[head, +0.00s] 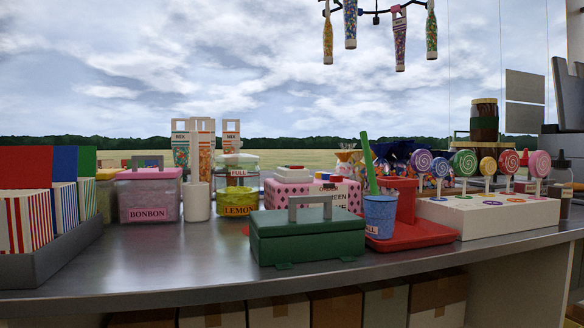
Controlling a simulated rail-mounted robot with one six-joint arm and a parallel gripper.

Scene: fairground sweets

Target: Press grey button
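I cannot make out a grey button in the head view. A pink box with dark lettering (345,195) stands at mid-counter, partly hidden, with a white piece with small coloured parts (294,171) on top; these are too small to tell apart. A green lidded box (308,240) with a grey handle (310,204) stands in front of it and hides its lower part. My gripper is not in view.
On the grey counter (150,255) stand a pink-lidded bonbon tub (149,199), a yellow lemon tub (238,203), a blue cup (380,214) with a green straw beside a red stand (420,235), and a lollipop rack (485,217). Striped boxes (30,220) fill the left. The front left counter is clear.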

